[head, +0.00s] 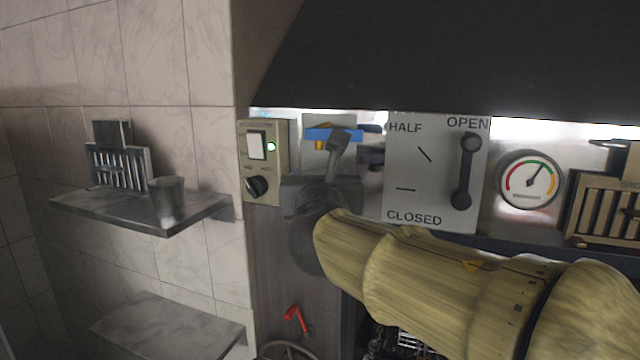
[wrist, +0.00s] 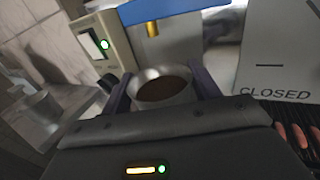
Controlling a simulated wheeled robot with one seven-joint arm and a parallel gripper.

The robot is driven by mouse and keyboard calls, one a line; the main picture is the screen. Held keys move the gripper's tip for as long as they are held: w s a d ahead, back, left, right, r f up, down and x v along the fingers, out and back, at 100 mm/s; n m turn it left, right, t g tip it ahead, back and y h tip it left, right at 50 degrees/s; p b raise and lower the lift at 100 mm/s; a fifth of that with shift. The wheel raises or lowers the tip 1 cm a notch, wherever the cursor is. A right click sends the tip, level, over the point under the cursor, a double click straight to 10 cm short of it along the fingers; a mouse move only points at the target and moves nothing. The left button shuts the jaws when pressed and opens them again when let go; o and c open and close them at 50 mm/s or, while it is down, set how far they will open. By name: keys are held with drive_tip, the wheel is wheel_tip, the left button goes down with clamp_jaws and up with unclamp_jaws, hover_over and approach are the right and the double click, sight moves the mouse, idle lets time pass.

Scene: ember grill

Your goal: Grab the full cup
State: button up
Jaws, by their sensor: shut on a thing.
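The full cup (wrist: 160,76) is a metal cup with dark brown contents, seen from above in the wrist view. My gripper (wrist: 163,88) is shut on it, with one finger on each side. In the head view my gripper (head: 318,190) is in front of the wall panel, left of the lever plate, and hides the held cup. A second metal cup (head: 168,202) stands upright on the left shelf, apart from my gripper. It also shows in the wrist view (wrist: 42,110); its inside cannot be made out.
The upper shelf (head: 205,208) also bears a dark slatted rack (head: 118,165). A lower shelf (head: 165,328) looks bare. A switch box (head: 263,160), a blue-handled fitting (head: 318,133), the lever plate (head: 418,170) and a gauge (head: 530,180) line the wall. A dark hood (head: 460,55) overhangs.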

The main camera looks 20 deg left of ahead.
drive_tip(key=b+v, duration=0.3)
drive_tip(key=v, duration=0.9)
drive_tip(key=shift+w, duration=0.1)
